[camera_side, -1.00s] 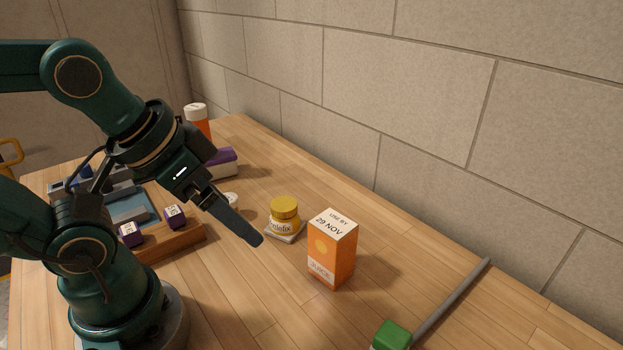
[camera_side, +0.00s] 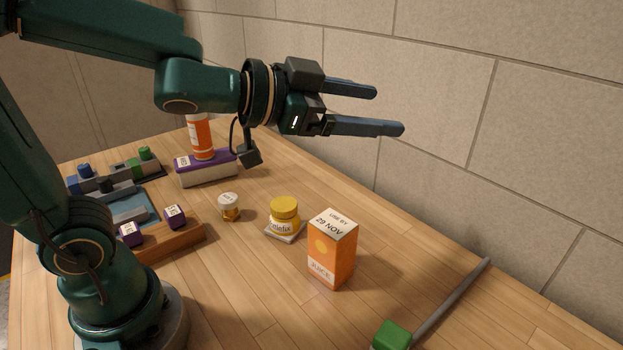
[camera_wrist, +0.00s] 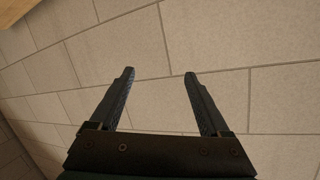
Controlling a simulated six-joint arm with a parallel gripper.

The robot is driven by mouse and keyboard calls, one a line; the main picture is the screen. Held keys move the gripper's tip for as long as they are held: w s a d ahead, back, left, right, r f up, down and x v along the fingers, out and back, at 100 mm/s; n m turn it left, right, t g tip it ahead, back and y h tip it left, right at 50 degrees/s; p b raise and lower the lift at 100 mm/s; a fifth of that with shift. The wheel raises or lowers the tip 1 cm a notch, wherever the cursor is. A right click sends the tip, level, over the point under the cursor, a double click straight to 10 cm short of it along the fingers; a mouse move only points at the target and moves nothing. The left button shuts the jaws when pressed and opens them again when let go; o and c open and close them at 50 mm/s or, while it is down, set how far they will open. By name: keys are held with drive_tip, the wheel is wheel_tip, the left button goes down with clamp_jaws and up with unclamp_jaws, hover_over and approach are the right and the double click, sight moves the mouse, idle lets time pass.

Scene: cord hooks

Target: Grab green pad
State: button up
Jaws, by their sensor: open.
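A green block (camera_side: 392,336), which may be the green pad, sits at the end of a grey rod (camera_side: 452,303) at the bottom of the side view, partly cut off by the frame. A smaller green piece (camera_side: 145,153) is in the holder at the back left; I cannot tell which is the pad. My gripper (camera_side: 388,110) is open and empty, raised well above the table and pointing right toward the wall. In the wrist view my gripper (camera_wrist: 160,73) shows two parted fingers with only wall between them. No green thing shows there.
A juice carton (camera_side: 332,250), a yellow jar (camera_side: 285,216) and a small gold-and-white item (camera_side: 229,206) stand mid-table. A wooden tray (camera_side: 182,241) with purple cubes is at left. The brick wall (camera_side: 430,80) bounds the table.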

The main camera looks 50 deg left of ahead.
drive_tip(key=d+f+m+g+h, duration=0.4)
drive_tip(key=d+m+h, duration=0.1)
drive_tip(key=d, duration=0.3)
drive_tip(key=m+g+h, duration=0.3)
drive_tip(key=m+g, duration=0.1)
drive_tip(key=g, duration=0.2)
hover_over(392, 340)
drive_tip(key=w+a, duration=0.1)
drive_tip(key=w, duration=0.2)
wheel_tip(392, 340, down, 8)
drive_tip(key=f, duration=0.2)
drive_tip(key=s+f+g, duration=0.1)
drive_tip(key=f, duration=0.2)
drive_tip(key=s+f+g, duration=0.1)
drive_tip(key=f, duration=0.1)
drive_tip(key=shift+s+d+f, duration=0.2)
drive_tip(key=shift+s+d, duration=0.05)
drive_tip(key=shift+d, duration=0.15)
drive_tip(key=shift+f, duration=0.95)
wheel_tip(392, 340, down, 3)
drive_tip(key=shift+x, duration=1.4)
drive_tip(key=shift+d+r, duration=0.1)
drive_tip(key=shift+r, duration=0.05)
drive_tip(key=shift+c, duration=0.3)
